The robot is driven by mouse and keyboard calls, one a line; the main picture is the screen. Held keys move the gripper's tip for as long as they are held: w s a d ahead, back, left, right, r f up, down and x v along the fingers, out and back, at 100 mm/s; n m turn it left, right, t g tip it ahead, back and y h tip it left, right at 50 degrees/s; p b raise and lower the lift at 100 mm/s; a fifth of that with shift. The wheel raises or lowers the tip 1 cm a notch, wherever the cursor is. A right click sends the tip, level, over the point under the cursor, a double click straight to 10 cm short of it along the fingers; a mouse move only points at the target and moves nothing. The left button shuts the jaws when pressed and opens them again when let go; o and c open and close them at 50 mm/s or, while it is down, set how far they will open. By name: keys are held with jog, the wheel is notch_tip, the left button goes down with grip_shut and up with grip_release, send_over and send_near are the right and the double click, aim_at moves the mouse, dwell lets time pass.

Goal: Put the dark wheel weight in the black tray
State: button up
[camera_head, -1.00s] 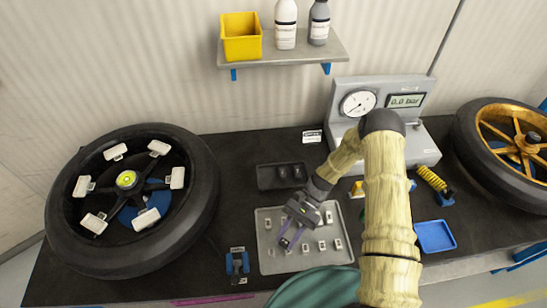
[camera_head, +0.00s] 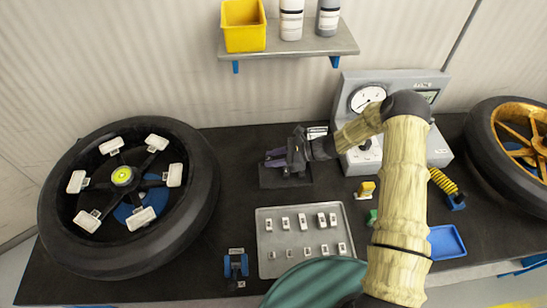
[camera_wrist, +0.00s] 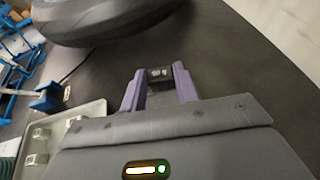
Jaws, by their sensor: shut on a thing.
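My gripper (camera_head: 272,158) is over the black tray (camera_head: 270,182) at the back middle of the bench in the head view. In the wrist view my gripper (camera_wrist: 158,82) has its purple fingers shut on a dark wheel weight (camera_wrist: 158,74) with small pale marks. The weight is too hidden to tell in the head view. My gripper covers most of the black tray, including what lies in it. I cannot tell the height between weight and tray.
A grey tray (camera_head: 262,245) with several pale weights lies in front. A wheel with a tyre (camera_head: 200,195) is at left, a gold wheel (camera_head: 490,150) at right. A gauge unit (camera_head: 437,150) stands behind my arm. A blue tray (camera_head: 446,241) is at right.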

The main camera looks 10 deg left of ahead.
notch_tip(320, 180, down, 2)
jog(key=shift+s+d+f+b, duration=0.1)
jog(key=shift+d+b, duration=0.05)
jog(key=shift+b, duration=0.5)
jog(key=shift+f+b, duration=1.5)
jog(key=shift+f, duration=0.6)
jog(key=o, duration=1)
jog(key=shift+r, duration=0.1)
notch_tip(320, 180, up, 7)
jog(key=p, duration=0.4)
